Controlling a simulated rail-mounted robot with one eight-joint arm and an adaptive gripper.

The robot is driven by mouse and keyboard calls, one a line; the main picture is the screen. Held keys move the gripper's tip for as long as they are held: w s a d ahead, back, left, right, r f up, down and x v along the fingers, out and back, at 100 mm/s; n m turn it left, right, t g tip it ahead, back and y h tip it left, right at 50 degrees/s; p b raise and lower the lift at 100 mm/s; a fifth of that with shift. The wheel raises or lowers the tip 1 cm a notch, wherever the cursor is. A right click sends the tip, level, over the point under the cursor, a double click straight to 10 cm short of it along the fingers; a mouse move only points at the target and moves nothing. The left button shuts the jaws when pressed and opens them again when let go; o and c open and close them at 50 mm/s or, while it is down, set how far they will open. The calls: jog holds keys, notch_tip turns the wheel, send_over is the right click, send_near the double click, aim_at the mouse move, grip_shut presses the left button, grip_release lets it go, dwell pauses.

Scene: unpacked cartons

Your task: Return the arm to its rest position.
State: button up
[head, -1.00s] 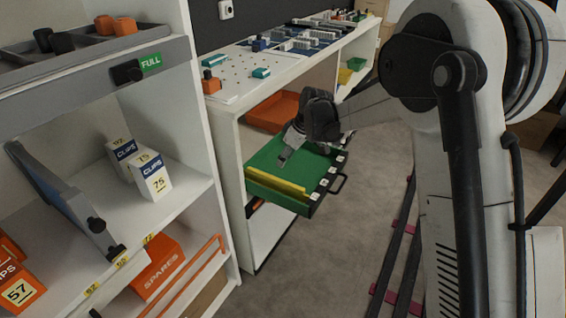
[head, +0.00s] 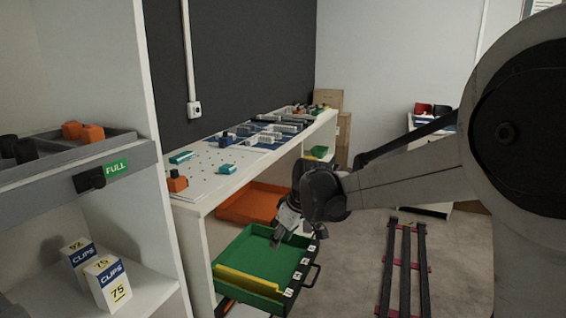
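My gripper (head: 278,238) is at the end of my arm, which reaches in from the right of the head view. It points down over the back right part of an open green drawer (head: 246,257). The drawer sticks out from under the white workbench (head: 203,200) and has a yellow divider (head: 250,281) along its front left side. The fingers are small and partly dark, so I cannot tell whether they are open or shut. I see nothing clearly held in them.
A white shelf (head: 150,283) with two clips boxes (head: 108,284) and a grey tray (head: 130,150) stands at the left. An orange bin (head: 252,205) sits under the bench. Dark floor rails (head: 404,270) run along the open floor at the right.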

jog(key=s+d+r+m+t+h, duration=0.15)
jog(key=s+d+r+m, duration=0.5)
jog(key=s+d, duration=0.7)
jog(key=s+d+f+m+t+h, duration=0.15)
jog(key=s+d, duration=0.25)
jog(key=s, duration=0.5)
jog(key=s+d+m+t, duration=0.1)
jog(key=s+d+m, duration=0.15)
jog(key=s, duration=0.75)
notch_tip(320, 180, up, 13)
jog(key=p, duration=1.3)
jog(key=shift+w+d+r, duration=0.15)
jog(key=shift+w+d, duration=0.05)
jog(key=shift+d, duration=0.05)
jog(key=shift+o, duration=0.7)
